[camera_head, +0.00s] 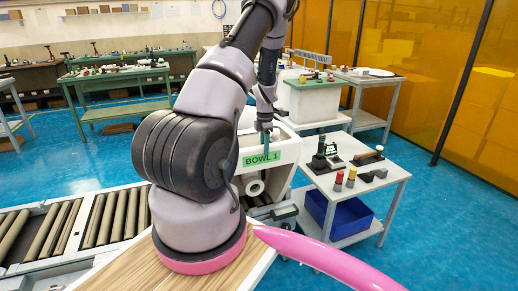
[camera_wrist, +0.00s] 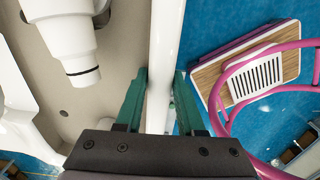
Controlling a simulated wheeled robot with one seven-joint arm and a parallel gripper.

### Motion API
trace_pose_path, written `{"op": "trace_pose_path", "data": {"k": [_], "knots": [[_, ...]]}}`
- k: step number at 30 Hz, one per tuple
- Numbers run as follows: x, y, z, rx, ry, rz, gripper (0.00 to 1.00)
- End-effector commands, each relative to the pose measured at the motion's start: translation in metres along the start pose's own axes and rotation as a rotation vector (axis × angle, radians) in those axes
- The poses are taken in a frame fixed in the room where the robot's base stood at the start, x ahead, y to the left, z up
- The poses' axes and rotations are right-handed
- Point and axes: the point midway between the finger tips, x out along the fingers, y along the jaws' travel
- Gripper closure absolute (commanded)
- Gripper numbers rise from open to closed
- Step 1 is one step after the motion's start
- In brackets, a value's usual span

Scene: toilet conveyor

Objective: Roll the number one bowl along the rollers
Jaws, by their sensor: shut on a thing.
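The white number one bowl (camera_head: 289,151) stands right of my arm in the head view, with a green "BOWL 1" label on its side and a round white outlet below it. My gripper (camera_head: 267,136) reaches down to its upper edge. In the wrist view, the green fingers of my gripper (camera_wrist: 161,85) are on either side of the bowl's white wall (camera_wrist: 164,45), shut on it. The roller conveyor (camera_head: 57,231) runs from the left toward the bowl. My arm hides its middle part, and the contact under the bowl is hard to see.
A small white table (camera_head: 363,176) with tools and a blue bin (camera_head: 338,215) stands close right of the bowl. Another white unit (camera_head: 314,103) stands behind it. Green workbenches (camera_head: 120,84) are at the back left. The visible rollers on the left are clear.

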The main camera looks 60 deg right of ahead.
Motion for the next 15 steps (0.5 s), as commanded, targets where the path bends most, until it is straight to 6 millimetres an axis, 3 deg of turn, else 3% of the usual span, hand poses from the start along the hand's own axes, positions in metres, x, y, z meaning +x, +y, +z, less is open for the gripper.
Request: {"op": "trace_pose_path", "data": {"k": [9, 10, 11, 12, 15], "knots": [[0.0015, -0.0021, -0.0002, 0.001, 0.003, -0.005, 1.0], [0.0015, -0.002, -0.0002, 0.002, 0.003, -0.005, 0.55], [0.0014, -0.0019, -0.0001, 0.001, 0.002, -0.004, 0.43], [0.0013, -0.0017, -0.0001, 0.001, 0.002, -0.004, 0.32], [0.0009, -0.0012, 0.0001, 0.001, 0.001, -0.003, 0.32]]}}
